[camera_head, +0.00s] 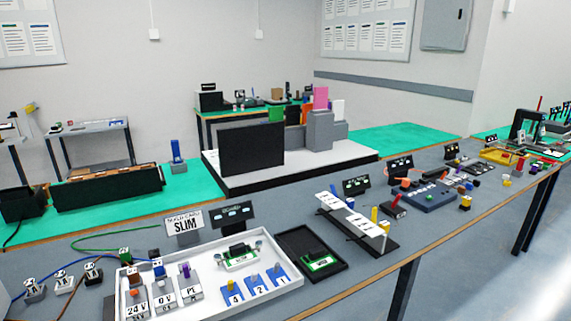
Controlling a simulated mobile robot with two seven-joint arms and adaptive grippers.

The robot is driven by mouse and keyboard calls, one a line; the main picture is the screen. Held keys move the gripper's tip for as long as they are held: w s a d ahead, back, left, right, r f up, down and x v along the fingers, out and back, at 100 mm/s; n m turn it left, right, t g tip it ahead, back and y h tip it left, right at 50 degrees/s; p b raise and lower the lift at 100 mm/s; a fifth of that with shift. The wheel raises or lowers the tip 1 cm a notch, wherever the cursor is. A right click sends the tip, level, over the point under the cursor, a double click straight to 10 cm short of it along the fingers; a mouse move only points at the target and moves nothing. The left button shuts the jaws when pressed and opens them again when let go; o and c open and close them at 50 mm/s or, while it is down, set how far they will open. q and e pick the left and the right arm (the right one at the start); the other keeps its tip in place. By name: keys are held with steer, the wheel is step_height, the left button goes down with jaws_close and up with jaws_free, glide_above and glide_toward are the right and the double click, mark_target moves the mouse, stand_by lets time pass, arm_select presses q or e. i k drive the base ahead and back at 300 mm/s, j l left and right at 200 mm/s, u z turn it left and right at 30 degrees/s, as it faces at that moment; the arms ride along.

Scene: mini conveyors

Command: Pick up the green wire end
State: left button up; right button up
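A thin green wire (100,234) lies on the grey bench at the left. It curves back and bends round at its left. Its end looks to be a small green block with a dark top (124,254), just behind the back left corner of the white tray (205,254). A blue wire (50,268) passes close by. It runs to a small blue piece (158,267) at the tray's back left. Neither of my grippers shows in this view.
The tray holds labelled terminals and blue numbered blocks (255,284). A "SLIM" sign (186,227) stands behind it. A black tray (311,256) with a green board lies to its right.

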mark_target(125, 255)
steer(key=u, duration=1.3)
